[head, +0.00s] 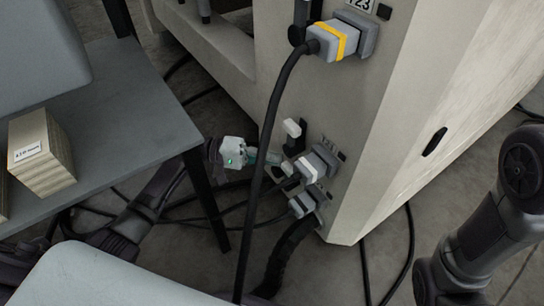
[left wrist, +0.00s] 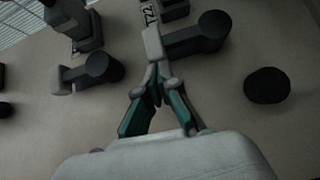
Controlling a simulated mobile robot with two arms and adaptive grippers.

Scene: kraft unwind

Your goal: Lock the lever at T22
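My left gripper (head: 274,158) reaches in from the left, low in front of the cabinet's connectors. In the left wrist view its teal fingers (left wrist: 158,76) converge until the tips almost meet. The pale tip of a lever (left wrist: 153,44) with a dark arm and round hub lies right at the fingertips, under a partly cut label that seems to read T22 (left wrist: 150,12). I cannot tell whether the fingers touch it. In the head view a pale-tipped lever (head: 292,128) stands beside a grey connector (head: 316,165). My right gripper is out of view.
A second lever (left wrist: 68,80) shows at left in the wrist view. A yellow-banded connector (head: 335,40) is plugged in near the T23 label (head: 359,5); its black cable (head: 266,150) hangs before the cabinet. A table (head: 120,120) holding a wooden block (head: 42,150) stands left.

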